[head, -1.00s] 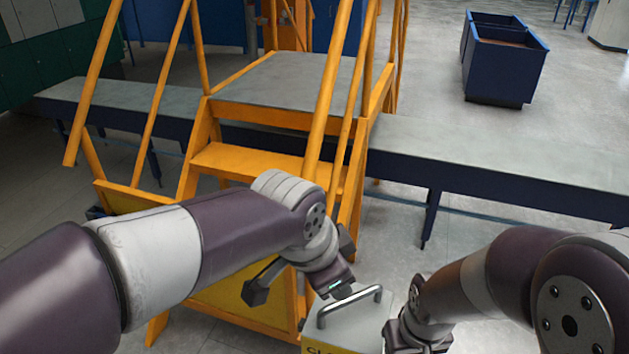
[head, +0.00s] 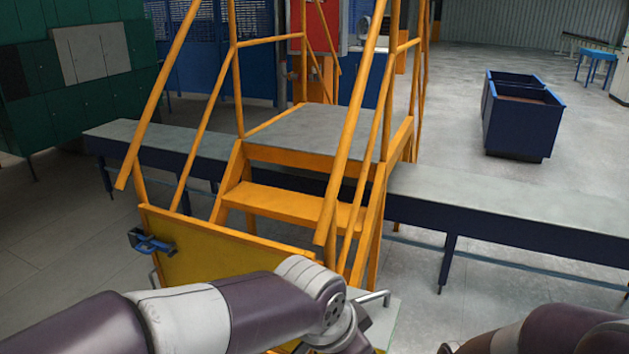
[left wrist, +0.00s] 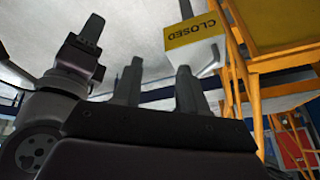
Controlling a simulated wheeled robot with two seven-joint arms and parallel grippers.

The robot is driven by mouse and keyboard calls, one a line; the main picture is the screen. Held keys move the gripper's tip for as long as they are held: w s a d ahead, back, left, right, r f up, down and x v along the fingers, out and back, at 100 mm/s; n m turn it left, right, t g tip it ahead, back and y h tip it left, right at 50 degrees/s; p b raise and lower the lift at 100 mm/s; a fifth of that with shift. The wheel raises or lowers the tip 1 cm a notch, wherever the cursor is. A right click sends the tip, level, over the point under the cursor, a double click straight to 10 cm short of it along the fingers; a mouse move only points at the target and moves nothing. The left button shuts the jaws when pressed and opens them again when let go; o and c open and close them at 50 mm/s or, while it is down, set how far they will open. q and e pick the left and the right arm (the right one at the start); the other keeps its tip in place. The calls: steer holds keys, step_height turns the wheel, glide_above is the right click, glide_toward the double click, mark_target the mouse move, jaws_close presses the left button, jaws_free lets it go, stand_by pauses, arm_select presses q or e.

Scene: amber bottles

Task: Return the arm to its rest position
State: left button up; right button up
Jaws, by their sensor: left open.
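My left arm (head: 270,305) reaches in from the lower left of the head view, its wrist at the bottom edge. The left gripper itself is below that frame. In the left wrist view the left gripper (left wrist: 158,85) shows two dark fingers apart, with nothing between them. My right arm (head: 560,335) shows only in the lower right corner of the head view. What looks like my right gripper (left wrist: 82,45) is at the upper left of the left wrist view; its finger gap is unclear. No amber bottle is in view.
A yellow stepped platform with railings (head: 310,135) stands just ahead, across a long grey bench (head: 500,200). A yellow "CLOSED" sign (left wrist: 195,32) is close to the left gripper. A white-topped piece with a metal handle (head: 385,310) is beside the left wrist. Blue bins (head: 520,125) stand at right.

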arm_select(q)
steer(key=s+a+f+n+g+y+b, duration=0.1)
steer(key=s+a+f+n, duration=0.1)
steer(key=a+f+n, duration=0.3)
steer(key=s+a+f+n+g+y+b, duration=0.1)
steer(key=s+a+f+n+y, duration=0.1)
steer(key=a+f+n, duration=0.4)
steer(key=a+f, duration=0.5)
steer(key=a, duration=0.7)
steer(key=shift+a+f+g, duration=0.25)
steer(key=shift+f+g, duration=0.05)
steer(key=shift+f, duration=0.1)
arm_select(e)
steer(key=shift+w+f, duration=0.25)
steer(key=shift+f, duration=0.4)
steer(key=shift+w+f, duration=0.25)
steer(key=shift+f, duration=0.35)
